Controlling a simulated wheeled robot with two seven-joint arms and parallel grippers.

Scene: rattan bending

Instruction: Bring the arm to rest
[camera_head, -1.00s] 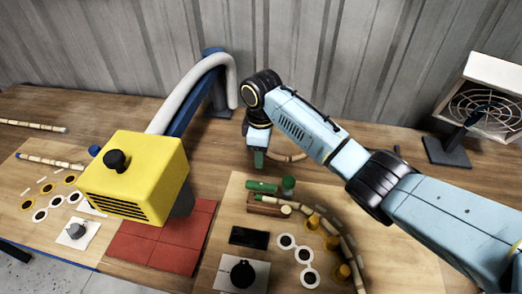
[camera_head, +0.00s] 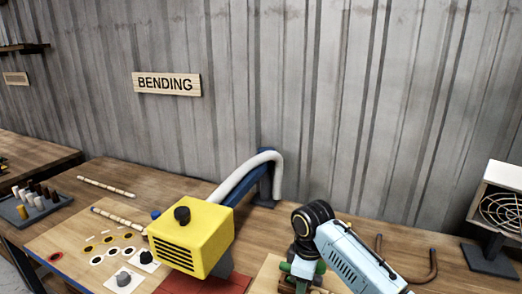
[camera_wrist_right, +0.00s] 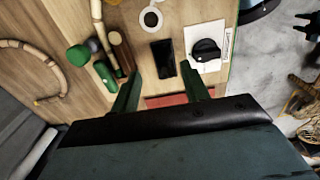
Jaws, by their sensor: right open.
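My right arm (camera_head: 355,258), pale blue with a black wrist joint, comes in from the lower right in the head view. Its green right gripper (camera_head: 303,268) points down over the board at the bottom edge, partly cut off. In the right wrist view the two green fingers (camera_wrist_right: 160,72) are spread apart with nothing between them. A dark block (camera_wrist_right: 163,58) lies on the board beyond the fingertips. A green cylinder (camera_wrist_right: 104,72) and a brown wooden block (camera_wrist_right: 122,52) lie left of the fingers. My left gripper is not in view.
A yellow heater box (camera_head: 190,238) with a white hose (camera_head: 255,162) stands left of my right arm. A caged fan (camera_head: 503,210) stands at the far right. A curved rattan piece (camera_wrist_right: 38,52) and a black knob (camera_wrist_right: 206,50) show in the right wrist view.

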